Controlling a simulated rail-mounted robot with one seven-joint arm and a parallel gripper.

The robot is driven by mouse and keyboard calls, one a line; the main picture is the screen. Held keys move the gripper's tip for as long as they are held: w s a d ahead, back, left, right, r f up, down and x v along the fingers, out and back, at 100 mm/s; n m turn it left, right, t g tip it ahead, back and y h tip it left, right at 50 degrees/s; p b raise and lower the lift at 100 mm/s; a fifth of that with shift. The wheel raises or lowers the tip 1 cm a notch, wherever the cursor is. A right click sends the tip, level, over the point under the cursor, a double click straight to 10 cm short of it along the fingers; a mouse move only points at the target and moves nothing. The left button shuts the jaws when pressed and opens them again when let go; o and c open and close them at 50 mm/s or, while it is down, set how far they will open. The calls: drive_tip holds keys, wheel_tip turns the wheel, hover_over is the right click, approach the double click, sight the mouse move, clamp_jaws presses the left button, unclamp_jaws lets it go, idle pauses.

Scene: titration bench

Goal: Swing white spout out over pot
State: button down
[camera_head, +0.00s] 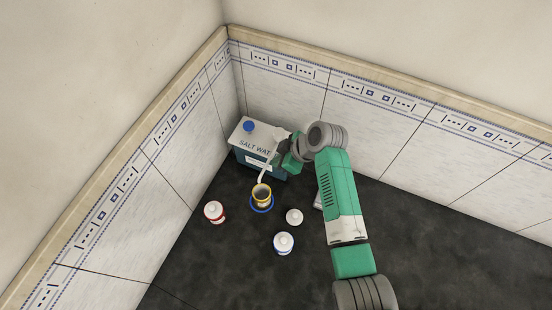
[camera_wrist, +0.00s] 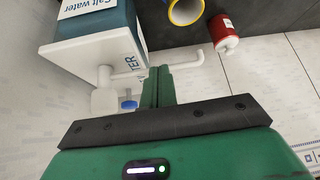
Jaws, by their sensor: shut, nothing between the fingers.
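The white spout (camera_wrist: 180,65) is a thin arm with a bent tip, joined to the salt water box (camera_wrist: 100,48). In the head view the spout (camera_head: 264,172) reaches out from the box (camera_head: 262,161) toward the viewer, its tip appearing at the far rim of the pot. The yellow-rimmed pot (camera_head: 262,190) stands on a blue ring; it is partly cut off in the wrist view (camera_wrist: 185,12). My gripper (camera_head: 289,163) is right of the spout, beside the box. In the wrist view its green fingers (camera_wrist: 158,72) are shut and empty, close against the spout; contact is unclear.
A red-banded white bottle (camera_head: 214,212) stands left of the pot. A white round-topped item (camera_head: 294,217) and a blue-banded bottle (camera_head: 284,243) stand to its right and front. A blue cap (camera_head: 248,126) is on the box. Tiled walls close off the left and back.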

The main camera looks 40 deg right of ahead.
drive_tip(key=p+v, duration=0.1)
drive_tip(key=v, duration=1.2)
drive_tip(key=shift+a, duration=0.3)
drive_tip(key=shift+s+r, duration=0.1)
drive_tip(key=shift+r, duration=0.1)
